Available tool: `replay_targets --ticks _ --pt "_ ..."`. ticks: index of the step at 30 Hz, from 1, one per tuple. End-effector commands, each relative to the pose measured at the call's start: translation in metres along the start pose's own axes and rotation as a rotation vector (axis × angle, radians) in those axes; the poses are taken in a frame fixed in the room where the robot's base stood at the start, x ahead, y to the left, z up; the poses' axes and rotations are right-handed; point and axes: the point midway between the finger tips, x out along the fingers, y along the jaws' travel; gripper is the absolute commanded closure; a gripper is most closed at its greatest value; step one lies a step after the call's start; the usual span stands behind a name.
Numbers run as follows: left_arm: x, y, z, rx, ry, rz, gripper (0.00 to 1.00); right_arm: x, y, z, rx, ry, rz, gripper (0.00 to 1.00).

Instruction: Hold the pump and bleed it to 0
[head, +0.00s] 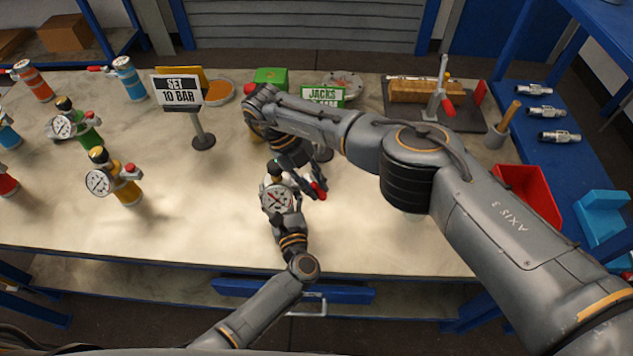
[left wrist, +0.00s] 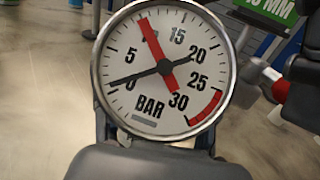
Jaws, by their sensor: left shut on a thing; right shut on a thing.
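The pump (head: 273,178), with a round white gauge facing me, stands mid-table in the head view. My left gripper (head: 284,214) is shut on its body from the front, and the gauge partly hides the grip. My right gripper (head: 308,190) reaches down from above and is shut on the pump's red-ended part (head: 319,190) at its right side. In the left wrist view the gauge (left wrist: 164,67) fills the middle. Its black needle points close to the 0 mark. Its red hand points to about 10. The red part (left wrist: 281,90) shows at right.
Several other gauge pumps (head: 125,190) stand at left. A red bin (head: 528,195) is at right. The table front left is clear.

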Motion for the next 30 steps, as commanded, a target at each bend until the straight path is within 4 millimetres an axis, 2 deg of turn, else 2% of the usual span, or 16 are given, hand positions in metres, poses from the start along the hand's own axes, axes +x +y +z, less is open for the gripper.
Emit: replay_targets --ticks 16,17,20,30 --pt "-0.0010 -0.0014 0.0002 0.000 0.000 -0.003 0.92 -0.0012 0.0013 0.0009 0.024 0.002 0.010 1.00" --pt "-0.0010 -0.0014 0.0002 0.000 0.000 -0.003 0.92 -0.0012 0.0013 0.0009 0.024 0.002 0.010 0.80" --pt "-0.0009 -0.0013 0.0002 0.000 0.000 -0.003 0.92 -0.0011 0.0013 0.0009 0.024 0.002 0.010 0.59" --pt "-0.0004 -0.0005 0.0002 0.000 0.000 -0.001 0.92 -0.0026 0.0004 -0.0003 0.023 0.004 0.010 0.58"
